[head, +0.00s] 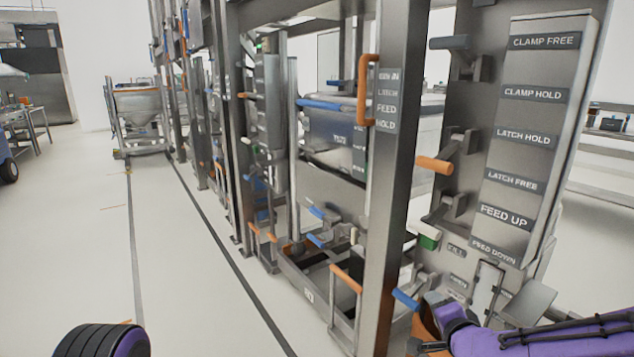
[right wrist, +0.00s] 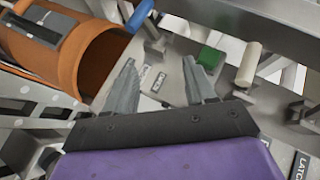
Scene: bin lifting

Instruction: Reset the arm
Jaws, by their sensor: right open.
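My right arm comes in from the lower right in the head view, in front of the labelled lever panel (head: 522,130). Its fingertips are hard to make out there. In the right wrist view my right gripper (right wrist: 160,78) is open, with two grey fingers apart and nothing between them. A green block (right wrist: 210,58) and a cream cylindrical handle (right wrist: 249,64) lie just beyond the right finger. An orange cylindrical part (right wrist: 85,60) is left of the left finger. A blue handle (right wrist: 139,15) is above the fingers. My left gripper is not in view.
The panel's levers include an orange handle (head: 434,165) and a green-ended one (head: 429,241). A steel upright (head: 398,150) stands left of them. A blue handle (head: 405,299) is close to my right arm. A hopper (head: 138,105) stands far back left.

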